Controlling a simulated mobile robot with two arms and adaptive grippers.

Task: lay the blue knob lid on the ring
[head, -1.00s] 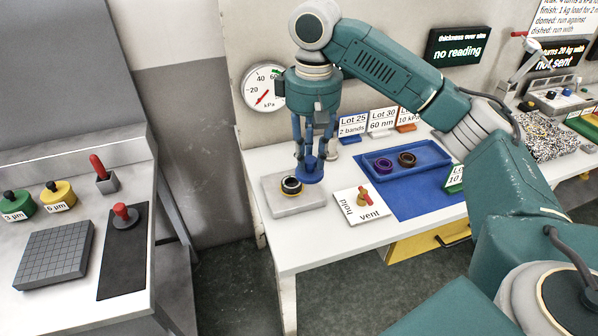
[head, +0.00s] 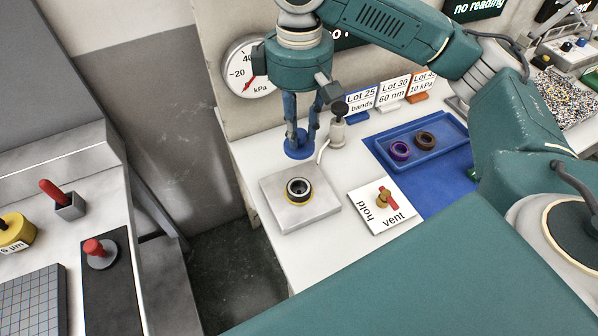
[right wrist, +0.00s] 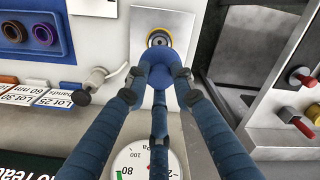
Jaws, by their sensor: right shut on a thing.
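The blue knob lid (head: 299,149) hangs upright below my right gripper (head: 301,132), which is shut on its knob. A dark ring with a pale inner rim and a yellow base (head: 298,190) sits on a grey square plate (head: 318,212). In the head view the lid appears just behind the ring, toward the wall, and apart from it. In the right wrist view the lid (right wrist: 158,74) is between the fingers and the ring (right wrist: 158,38) shows just beyond its edge. The lid's exact height is hard to tell. My left gripper is not in view.
A small white fitting with a black knob (head: 338,128) stands close right of the lid. A hold/vent card with a red-handled valve (head: 384,200) lies right of the plate. A blue tray (head: 440,165) holds purple and brown rings. A pressure gauge (head: 249,66) is on the wall behind.

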